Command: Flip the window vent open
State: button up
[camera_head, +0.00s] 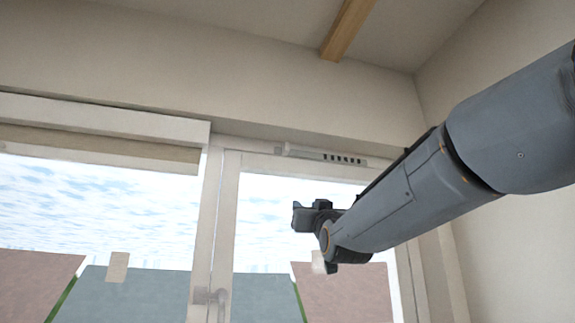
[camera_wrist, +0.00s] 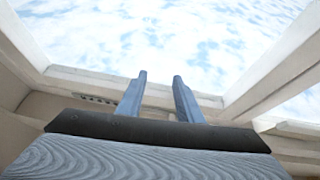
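The window vent (camera_head: 325,155) is a pale narrow bar with a row of dark slots at its right part, set in the top of the right window frame. In the wrist view its slots (camera_wrist: 98,99) show to the left of my fingers. My gripper (camera_head: 298,215) is below the vent in the head view, in front of the window glass, and apart from the vent. In the wrist view my gripper's two fingers (camera_wrist: 159,78) stand apart with nothing between them. The vent's flap position is hard to make out.
A rolled blind (camera_head: 100,145) hangs over the left window. A wooden beam (camera_head: 347,30) runs along the ceiling. A wall stands close on the right.

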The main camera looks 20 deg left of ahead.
aim_at(287, 147)
jog(key=s+a+r+t+y, duration=0.25)
jog(key=s+r, duration=0.35)
jog(key=r, duration=0.7)
jog(key=shift+n+g+y, duration=0.25)
jog(key=shift+n+y, duration=0.15)
jog(key=shift+y, duration=0.05)
jog(key=p+x, duration=0.5)
jog(key=shift+w+r, duration=0.1)
jog(key=shift+r, duration=0.1)
jog(key=shift+w+a+r+p, duration=0.25)
jog(key=shift+w+r+p, duration=0.2)
jog(key=shift+w, duration=0.05)
jog(key=shift+c, duration=0.5)
grip_shut()
